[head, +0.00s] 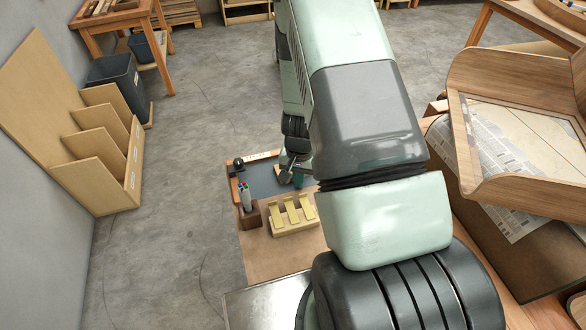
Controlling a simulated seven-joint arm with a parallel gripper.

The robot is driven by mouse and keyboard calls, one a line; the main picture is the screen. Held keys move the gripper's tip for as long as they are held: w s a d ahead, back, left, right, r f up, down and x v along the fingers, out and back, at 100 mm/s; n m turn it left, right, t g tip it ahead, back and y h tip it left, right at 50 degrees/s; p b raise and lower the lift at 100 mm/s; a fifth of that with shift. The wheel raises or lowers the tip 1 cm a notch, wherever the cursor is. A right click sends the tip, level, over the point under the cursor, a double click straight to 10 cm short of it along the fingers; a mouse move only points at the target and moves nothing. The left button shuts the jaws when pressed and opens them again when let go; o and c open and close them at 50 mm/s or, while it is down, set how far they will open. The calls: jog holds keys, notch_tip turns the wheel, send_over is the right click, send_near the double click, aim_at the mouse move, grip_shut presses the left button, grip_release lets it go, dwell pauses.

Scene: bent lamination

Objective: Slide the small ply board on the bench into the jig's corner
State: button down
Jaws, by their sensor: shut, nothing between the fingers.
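My gripper (287,176) is small and partly hidden by my arm in the head view. Its tip is shut and empty, low over a dark blue-grey surface (262,184) on the bench. A wooden strip (235,190) edges that surface on the left, with a dark round knob at its back left corner; this may be the jig, but I cannot be sure. I cannot make out the small ply board; my arm covers much of the bench to the right. Whether my gripper touches anything is too small to tell.
A brown block with pens (248,208) and a pale wooden rack with yellow pieces (292,220) stand on the bench (265,262) in front of the dark surface. Bent wooden forms (520,85) over newspaper (480,150) lie to the right. The floor left of the bench is clear.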

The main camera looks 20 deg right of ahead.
jog(key=shift+w, duration=2.15)
jog(key=shift+s, duration=0.6)
jog(key=shift+r, duration=3.5)
